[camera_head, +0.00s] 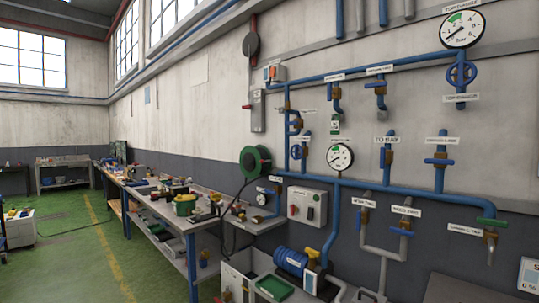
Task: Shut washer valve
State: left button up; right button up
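Several valves sit on the blue pipework on the wall at the right. The labels are too small to read surely, so I cannot tell which one is the washer valve. One valve (439,162) has a blue lever lying across its vertical pipe. To its left is a brass-bodied valve (387,157) whose handle seems to run along the pipe. A valve with a green handle (492,222) is at the far right. Lower valves with blue levers (365,203) (401,231) sit on grey pipes. Neither of my grippers is in view.
A blue handwheel (461,73) sits under a large gauge (462,29). A long workbench (187,223) with tools runs along the wall. A blue motor or pump (291,262) stands low below the pipes. The green floor (90,255) at the left is mostly clear.

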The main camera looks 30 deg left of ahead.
aim_at(298, 152)
jog(key=u, duration=0.75)
jog(key=i+j+u, duration=0.1)
jog(key=i+j, duration=0.15)
jog(key=i, duration=0.3)
jog(key=i+j+u, duration=0.1)
jog(key=i, duration=0.45)
jog(key=i+j+u, duration=0.1)
jog(key=i+j, duration=0.15)
jog(key=i, duration=0.35)
